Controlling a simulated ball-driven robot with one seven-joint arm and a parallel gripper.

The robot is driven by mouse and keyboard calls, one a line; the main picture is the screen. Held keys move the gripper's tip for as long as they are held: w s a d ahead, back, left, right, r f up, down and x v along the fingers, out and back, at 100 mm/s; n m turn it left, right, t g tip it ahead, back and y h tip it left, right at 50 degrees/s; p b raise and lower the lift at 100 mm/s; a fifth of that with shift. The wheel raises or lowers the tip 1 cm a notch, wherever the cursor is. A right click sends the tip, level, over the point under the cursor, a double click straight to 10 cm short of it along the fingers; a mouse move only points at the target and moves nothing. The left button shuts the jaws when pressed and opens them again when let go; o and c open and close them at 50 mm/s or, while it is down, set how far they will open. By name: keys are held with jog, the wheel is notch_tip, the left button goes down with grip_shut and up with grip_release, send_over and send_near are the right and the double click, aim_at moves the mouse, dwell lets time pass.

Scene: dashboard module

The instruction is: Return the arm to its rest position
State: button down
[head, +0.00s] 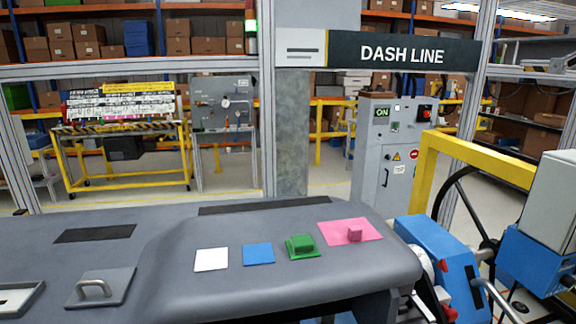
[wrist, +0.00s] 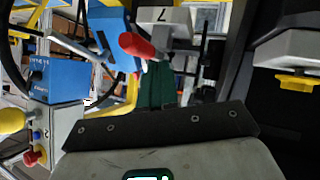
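No part that I can surely tell as my gripper shows in the head view or in the wrist view, so I cannot see its fingers or whether it holds anything. The dark grey dashboard module (head: 180,235) fills the lower part of the head view. On its top are a white square (head: 211,260), a blue square (head: 258,254), a green block (head: 301,246) on a green square, and a pink block (head: 355,233) on a pink square (head: 339,227). The wrist view looks sideways at machinery, with a red knob (wrist: 136,45) near its middle.
Blue and white equipment (head: 446,262) and a yellow frame (head: 478,158) stand right of the dashboard. A raised handle (head: 95,287) sits on a grey plate at left. In the wrist view, a grey body with a dark bolted strip (wrist: 160,125) crosses the bottom.

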jog(key=s+a+f+m+g+y, duration=0.1)
jog(key=s+f+g, duration=0.4)
jog(key=s+f, duration=0.4)
jog(key=s+f+m+g+y, duration=0.1)
jog(key=s+f+g, duration=0.4)
jog(key=s+f, duration=0.4)
jog(key=s, duration=0.7)
jog(key=shift+a+f+m, duration=0.15)
jog(key=shift+a+m, duration=0.15)
jog(key=shift+a, duration=0.1)
